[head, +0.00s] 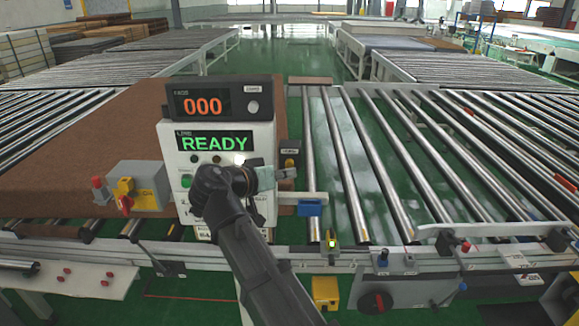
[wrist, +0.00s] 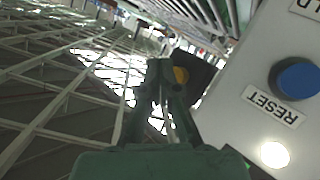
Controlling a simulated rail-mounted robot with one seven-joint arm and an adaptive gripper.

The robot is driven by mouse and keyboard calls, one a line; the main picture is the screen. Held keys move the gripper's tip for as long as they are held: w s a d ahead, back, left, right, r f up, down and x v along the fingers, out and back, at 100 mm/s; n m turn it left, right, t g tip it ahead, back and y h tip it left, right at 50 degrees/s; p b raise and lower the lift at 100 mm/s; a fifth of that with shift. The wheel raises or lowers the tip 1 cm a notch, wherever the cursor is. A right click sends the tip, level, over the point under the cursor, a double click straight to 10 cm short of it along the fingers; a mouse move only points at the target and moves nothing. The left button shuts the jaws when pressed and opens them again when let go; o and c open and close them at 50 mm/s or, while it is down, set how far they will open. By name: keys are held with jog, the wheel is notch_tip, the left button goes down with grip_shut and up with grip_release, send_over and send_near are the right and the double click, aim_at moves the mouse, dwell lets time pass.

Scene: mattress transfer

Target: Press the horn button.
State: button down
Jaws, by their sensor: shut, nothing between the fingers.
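My gripper (head: 287,174) is shut and empty in front of the right edge of the white control panel (head: 181,162). A small dark box (head: 289,156) with a light label sits at the panel's right side, just above my fingertips in the head view. I cannot read its label; it may be the horn button's box. In the wrist view my fingertips (wrist: 163,66) overlap a dark box with a round yellow button (wrist: 181,76) behind them. I cannot tell whether they touch it.
The wrist view shows a blue button (wrist: 297,79), a RESET label (wrist: 272,106) and a lit white lamp (wrist: 274,154). The panel carries a green READY display (head: 214,141) and an orange 000 counter (head: 203,106). A brown mattress (head: 90,135) lies left; roller conveyors (head: 400,160) extend right.

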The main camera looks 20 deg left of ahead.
jog(key=shift+w, duration=0.1)
dwell(0.7)
jog(key=shift+w+a+b, duration=0.15)
jog(key=shift+w+b, duration=0.15)
jog(key=shift+w+a, duration=0.2)
jog(key=shift+w, duration=0.65)
dwell(1.1)
jog(key=shift+s, duration=0.15)
dwell(0.3)
jog(key=shift+s+d+b, duration=0.15)
jog(key=shift+s+d, duration=0.05)
jog(key=shift+s, duration=0.35)
jog(key=shift+s+d+b, duration=0.15)
jog(key=shift+s, duration=0.4)
jog(key=shift+s, duration=0.1)
jog(key=s, duration=0.2)
jog(key=s+d, duration=0.1)
jog(key=s, duration=0.1)
jog(key=shift+s+d, duration=0.15)
jog(key=shift+s, duration=0.2)
dwell(0.3)
